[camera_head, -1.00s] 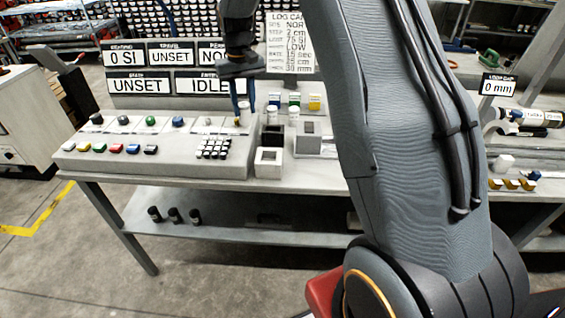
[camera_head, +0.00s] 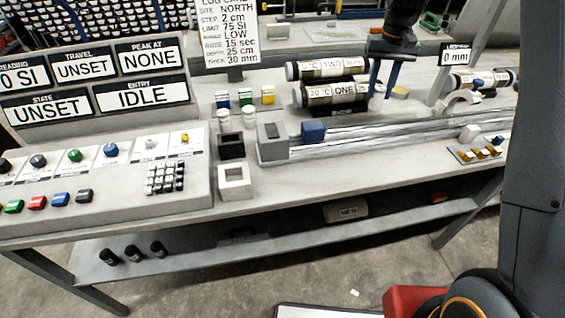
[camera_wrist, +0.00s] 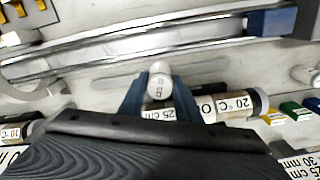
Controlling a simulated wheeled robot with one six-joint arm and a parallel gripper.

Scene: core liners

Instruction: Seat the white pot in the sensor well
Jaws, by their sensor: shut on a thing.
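The white pot (camera_wrist: 160,86) shows in the wrist view between the two blue fingers, with dark lettering on its face. My gripper (camera_wrist: 158,98) is shut on it. A white square block with an opening (camera_head: 235,192) and a black square block with an opening (camera_head: 231,150) stand at the bench front, left of the rail. I cannot tell which one is the sensor well.
The tubes ONE (camera_head: 318,95) and TWO (camera_head: 325,68) lie behind the metal rail (camera_head: 400,127), which carries a blue block (camera_head: 313,131). Two small jars (camera_head: 249,118) stand behind the square blocks. A white curved cradle (camera_head: 463,102) is at right. The console (camera_head: 110,185) fills the left.

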